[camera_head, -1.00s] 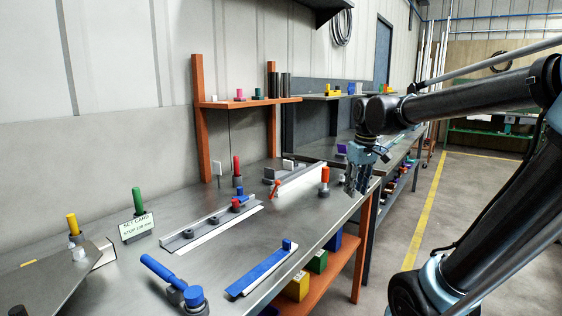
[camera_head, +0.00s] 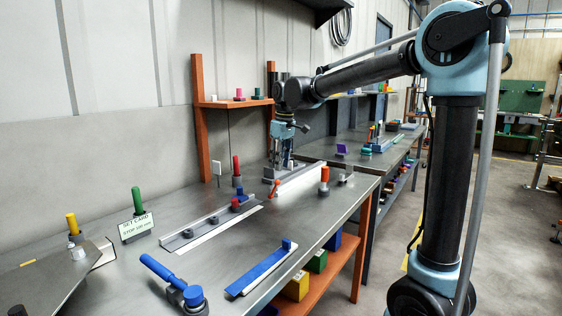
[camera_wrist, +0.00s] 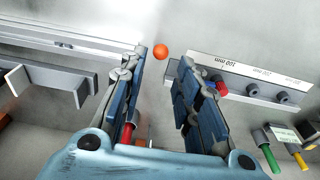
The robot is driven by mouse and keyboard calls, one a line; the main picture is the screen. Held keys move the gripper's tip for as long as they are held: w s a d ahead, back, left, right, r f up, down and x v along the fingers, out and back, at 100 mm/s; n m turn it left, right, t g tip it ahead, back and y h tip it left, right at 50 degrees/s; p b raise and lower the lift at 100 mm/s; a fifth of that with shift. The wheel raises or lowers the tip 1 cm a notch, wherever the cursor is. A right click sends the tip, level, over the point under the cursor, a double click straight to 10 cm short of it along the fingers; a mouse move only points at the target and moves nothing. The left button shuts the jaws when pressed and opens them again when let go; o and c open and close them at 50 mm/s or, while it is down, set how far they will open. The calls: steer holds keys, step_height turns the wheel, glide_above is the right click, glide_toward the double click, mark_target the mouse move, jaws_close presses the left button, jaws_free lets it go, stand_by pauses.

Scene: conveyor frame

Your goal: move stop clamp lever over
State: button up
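A small orange-red lever (camera_head: 274,187) with a round knob stands at the near end of a white and grey fence (camera_head: 303,180). In the wrist view an orange ball (camera_wrist: 160,51) lies between the fingertips' lines of sight, apart from both. A grey rail (camera_head: 190,236) with a scale marked 100 mm carries a small blue and red stop part (camera_head: 237,202). It also shows in the wrist view (camera_wrist: 221,88). Which part is the stop clamp lever I cannot tell for sure. My gripper (camera_head: 280,170) is open and empty, pointing down over the fence's area; its wrist-view fingers (camera_wrist: 163,72) are apart.
A red handle (camera_head: 237,168), a green handle (camera_head: 138,200) and a yellow handle (camera_head: 72,224) stand near the wall. A set card (camera_head: 136,227) stands beside the green one.

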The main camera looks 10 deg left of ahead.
mark_target(274, 189)
steer(key=f, duration=0.7)
steer(key=shift+w+a, duration=0.15)
steer(key=shift+a, duration=0.2)
steer(key=shift+f, duration=0.1)
steer(key=shift+c, duration=1.1)
steer(key=c, duration=0.4)
steer(key=shift+d, duration=0.1)
steer(key=shift+s+d+f, duration=0.3)
steer(key=shift+d+f, duration=0.3)
steer(key=shift+d, duration=0.2)
